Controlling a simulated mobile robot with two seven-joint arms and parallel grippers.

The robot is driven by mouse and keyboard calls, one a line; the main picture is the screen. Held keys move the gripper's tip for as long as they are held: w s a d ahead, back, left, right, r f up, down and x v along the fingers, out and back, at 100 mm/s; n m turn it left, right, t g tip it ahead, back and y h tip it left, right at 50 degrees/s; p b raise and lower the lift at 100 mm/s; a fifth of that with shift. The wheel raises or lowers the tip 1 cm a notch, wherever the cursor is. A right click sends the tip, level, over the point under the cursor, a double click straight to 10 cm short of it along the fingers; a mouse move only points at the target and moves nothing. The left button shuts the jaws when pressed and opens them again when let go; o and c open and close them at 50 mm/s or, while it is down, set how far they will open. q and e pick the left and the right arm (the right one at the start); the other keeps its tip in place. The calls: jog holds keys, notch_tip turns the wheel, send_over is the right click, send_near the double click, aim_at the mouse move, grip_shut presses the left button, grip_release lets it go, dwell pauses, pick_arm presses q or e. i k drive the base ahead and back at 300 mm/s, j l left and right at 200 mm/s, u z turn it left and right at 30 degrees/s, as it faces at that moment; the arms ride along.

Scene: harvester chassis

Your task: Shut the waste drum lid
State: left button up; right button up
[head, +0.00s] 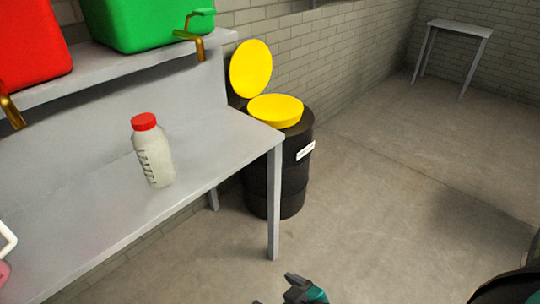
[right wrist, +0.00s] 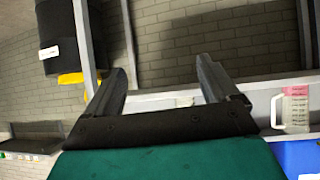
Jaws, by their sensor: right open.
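The black waste drum (head: 284,165) stands on the floor past the right end of the bench in the head view. Its yellow lid (head: 251,69) is raised, standing up behind the yellow funnel-like top (head: 276,110). The drum (right wrist: 60,30) also shows upside down at the upper left of the right wrist view, with a bit of yellow below it. My right gripper (right wrist: 160,75) is open and empty, its two fingers apart. In the head view a part of it (head: 296,287) shows at the bottom edge, nearer than the drum and clear of it. My left gripper is not in view.
A grey bench (head: 95,225) holds a red-capped bottle (head: 153,152). Red (head: 30,45) and green (head: 150,25) containers with brass taps sit on the shelf above. The bench leg (head: 274,205) stands before the drum. The floor right of the drum is clear up to a small table (head: 458,27).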

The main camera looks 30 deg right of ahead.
aim_at(251, 69)
jog(key=z, duration=1.15)
jog(key=i+l+z, duration=0.1)
jog(key=z, duration=0.35)
jog(key=i+l+z, duration=0.1)
jog(key=z, duration=0.3)
jog(key=i+z, duration=0.1)
jog(key=z, duration=0.35)
jog(key=i+l+u, duration=0.1)
jog(key=i, duration=1.35)
jog(key=i+u, duration=0.2)
jog(key=i, duration=0.5)
jog(key=i+l+u, duration=0.15)
jog(key=i, duration=0.5)
jog(key=i+l+u, duration=0.1)
jog(key=i+u, duration=0.4)
jog(key=i, duration=0.9)
jog(key=i+u, duration=0.35)
jog(key=i, duration=0.3)
jog(key=i+l+u, duration=0.1)
jog(key=i+u, duration=0.2)
jog(key=i, duration=0.3)
jog(key=i+u, duration=0.25)
jog(key=u, duration=0.15)
jog(key=i+u, duration=0.25)
jog(key=u, duration=0.15)
jog(key=i+l+u, duration=0.2)
jog(key=u, duration=0.15)
